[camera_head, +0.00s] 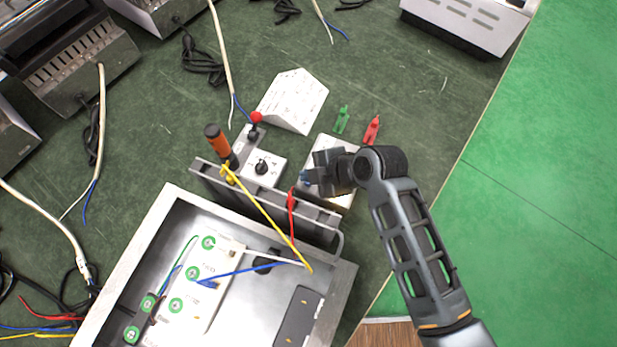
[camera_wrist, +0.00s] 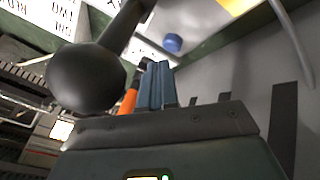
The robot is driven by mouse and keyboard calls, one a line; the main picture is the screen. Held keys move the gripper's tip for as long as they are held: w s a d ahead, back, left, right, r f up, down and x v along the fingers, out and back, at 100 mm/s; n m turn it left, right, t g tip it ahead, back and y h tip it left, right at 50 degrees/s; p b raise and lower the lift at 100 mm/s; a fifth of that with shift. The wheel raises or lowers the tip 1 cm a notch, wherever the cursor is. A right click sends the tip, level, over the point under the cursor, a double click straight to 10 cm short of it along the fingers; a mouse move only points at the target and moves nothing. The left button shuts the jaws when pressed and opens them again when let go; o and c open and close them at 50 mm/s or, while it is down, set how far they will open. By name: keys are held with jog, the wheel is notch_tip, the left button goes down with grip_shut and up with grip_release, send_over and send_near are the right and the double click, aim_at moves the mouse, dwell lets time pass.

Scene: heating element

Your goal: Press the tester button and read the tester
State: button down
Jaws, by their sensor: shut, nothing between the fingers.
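A pale box (camera_head: 339,201), which looks like the tester, stands right of the metal rack in the head view. My gripper (camera_head: 318,172) is shut and empty over this box and hides much of its top. A small blue part (camera_head: 304,176), which looks like the button, shows at the box's left side, close to my fingertips. I cannot tell whether they touch. In the wrist view a round blue button (camera_wrist: 172,42) sits on a pale surface beyond my gripper. The tester's reading is not legible in either view.
An open metal case (camera_head: 340,300) with wired terminals lies in front. The rack holds an orange-handled screwdriver (camera_head: 216,140). A white box with a black knob (camera_head: 262,167) and a red-knobbed lever (camera_head: 256,117) stand left. Green (camera_head: 342,120) and red (camera_head: 372,130) clips lie behind.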

jog(key=shift+f, duration=0.15)
dwell(0.7)
jog(key=shift+f+b, duration=0.3)
jog(key=shift+b, duration=0.15)
jog(key=shift+f+b, duration=0.4)
jog(key=shift+f, duration=0.05)
dwell(0.5)
jog(key=shift+r, duration=0.1)
dwell(0.3)
jog(key=shift+r+p, duration=0.65)
jog(key=shift+r, duration=0.1)
notch_tip(320, 180, up, 5)
jog(key=p, duration=0.4)
jog(key=shift+r, duration=0.1)
dwell(0.8)
